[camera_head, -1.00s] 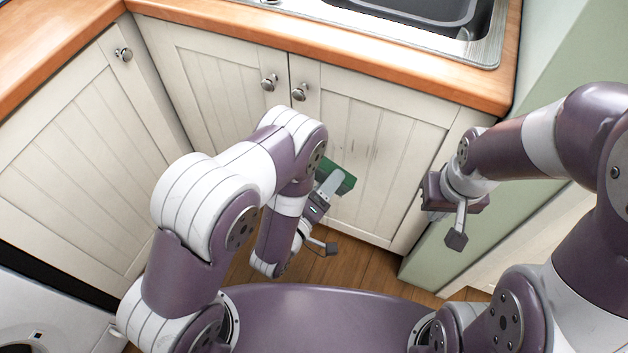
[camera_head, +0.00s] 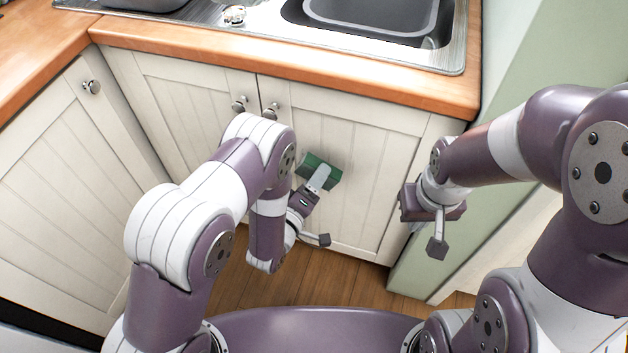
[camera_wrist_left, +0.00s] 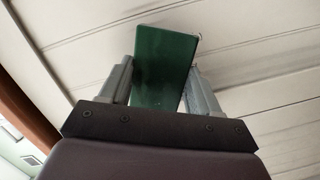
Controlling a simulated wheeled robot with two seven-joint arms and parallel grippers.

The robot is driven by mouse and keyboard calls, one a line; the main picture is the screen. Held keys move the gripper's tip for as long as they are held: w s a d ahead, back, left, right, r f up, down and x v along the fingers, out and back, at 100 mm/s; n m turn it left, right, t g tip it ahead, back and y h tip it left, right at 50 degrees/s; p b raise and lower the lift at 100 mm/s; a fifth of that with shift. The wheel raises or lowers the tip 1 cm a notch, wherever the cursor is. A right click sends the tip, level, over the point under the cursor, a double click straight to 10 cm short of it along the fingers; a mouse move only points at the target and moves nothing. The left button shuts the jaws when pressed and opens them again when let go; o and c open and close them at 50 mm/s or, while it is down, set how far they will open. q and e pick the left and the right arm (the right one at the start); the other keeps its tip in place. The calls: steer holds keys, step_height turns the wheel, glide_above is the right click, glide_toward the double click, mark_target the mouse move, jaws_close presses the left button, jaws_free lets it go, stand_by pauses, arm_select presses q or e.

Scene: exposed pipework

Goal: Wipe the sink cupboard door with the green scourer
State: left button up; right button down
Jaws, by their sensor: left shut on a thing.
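The green scourer (camera_head: 322,168) is held flat-side out in front of the right-hand sink cupboard door (camera_head: 372,205), which is cream, panelled and shut. My left gripper (camera_head: 318,180) is shut on the scourer. In the left wrist view the scourer (camera_wrist_left: 163,65) sits between the two grey fingers, its far edge at or very near the pale door boards (camera_wrist_left: 255,65); I cannot tell if it touches. Faint dark marks show on the door just right of the scourer. My right gripper (camera_head: 410,203) hangs in front of the right end of the cupboard; its fingers cannot be made out.
A wooden worktop (camera_head: 330,85) with a steel sink (camera_head: 380,15) runs above the cupboard. Round knobs (camera_head: 270,112) stick out near the doors' upper meeting edge. A green wall end (camera_head: 430,262) stands at the right. Wooden floor (camera_head: 330,285) lies below.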

mark_target(329, 180)
arm_select(q)
steer(key=shift+w+d, duration=0.2)
steer(key=shift+w, duration=0.45)
steer(key=shift+s+d, duration=0.35)
steer(key=shift+d, duration=0.55)
steer(key=shift+s+d, duration=0.35)
steer(key=shift+d, duration=0.5)
steer(key=shift+s+d, duration=0.25)
steer(key=shift+d, duration=0.65)
steer(key=shift+s+d, duration=0.25)
steer(key=shift+d, duration=0.6)
steer(key=shift+w+a+r, duration=0.1)
steer(key=shift+w+a, duration=0.15)
steer(key=shift+a, duration=0.4)
steer(key=shift+w+a+f, duration=0.1)
steer(key=shift+w+a, duration=0.2)
steer(key=shift+a, duration=0.4)
steer(key=shift+w+a+r, duration=0.1)
steer(key=shift+w+a, duration=0.15)
steer(key=shift+a, duration=0.4)
steer(key=shift+w+a, duration=0.25)
steer(key=shift+a, duration=0.5)
steer(key=shift+w+a, duration=0.2)
steer(key=shift+a, duration=0.55)
